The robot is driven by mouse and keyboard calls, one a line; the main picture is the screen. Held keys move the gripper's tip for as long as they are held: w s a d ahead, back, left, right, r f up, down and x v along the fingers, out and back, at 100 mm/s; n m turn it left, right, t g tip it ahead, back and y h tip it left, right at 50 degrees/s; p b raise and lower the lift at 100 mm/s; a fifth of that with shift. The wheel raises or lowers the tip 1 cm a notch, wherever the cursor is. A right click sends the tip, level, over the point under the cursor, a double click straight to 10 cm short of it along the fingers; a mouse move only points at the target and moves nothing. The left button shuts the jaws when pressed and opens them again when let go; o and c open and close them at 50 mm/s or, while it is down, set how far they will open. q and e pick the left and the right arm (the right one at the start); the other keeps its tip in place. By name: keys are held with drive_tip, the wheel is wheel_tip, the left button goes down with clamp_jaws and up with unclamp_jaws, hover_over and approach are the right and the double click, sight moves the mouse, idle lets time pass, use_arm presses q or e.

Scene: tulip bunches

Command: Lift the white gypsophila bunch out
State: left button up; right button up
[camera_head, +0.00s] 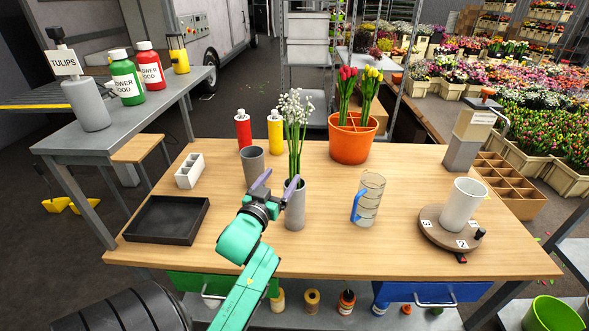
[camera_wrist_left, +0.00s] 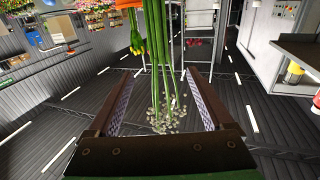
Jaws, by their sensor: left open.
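The white gypsophila bunch (camera_head: 295,115) stands upright in a grey cylindrical vase (camera_head: 295,212) in the middle of the table, its long green stems rising above the rim. My left gripper (camera_head: 279,184) is open at the vase's rim, close to the lower stems. In the left wrist view, which looks upside down, the green stems (camera_wrist_left: 160,60) appear between the two open fingers (camera_wrist_left: 165,85), with the white blossoms lower in the picture. I cannot tell whether a finger touches the stems. My right gripper is not in view.
Behind stands an orange pot (camera_head: 351,142) with red and yellow tulips. A grey cup (camera_head: 253,165), red bottle (camera_head: 243,130) and yellow bottle (camera_head: 275,132) are close by. A glass jug (camera_head: 368,198) and a turntable (camera_head: 432,230) with a white vase (camera_head: 461,205) are right; a black tray (camera_head: 135,238) is left.

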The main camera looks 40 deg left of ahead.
sight(292, 161)
use_arm(q)
drive_tip(key=p+x, duration=0.1)
drive_tip(key=x, duration=0.2)
drive_tip(key=p+x, duration=0.1)
drive_tip(key=x, duration=0.3)
drive_tip(key=p+x, duration=0.1)
drive_tip(key=x, duration=0.2)
drive_tip(key=shift+w+a+r, duration=0.1)
drive_tip(key=shift+w+r, duration=0.1)
drive_tip(key=shift+r, duration=0.05)
drive_tip(key=shift+w+a+f, duration=0.1)
drive_tip(key=shift+w+f, duration=0.1)
drive_tip(key=shift+s+r, duration=0.1)
clamp_jaws()
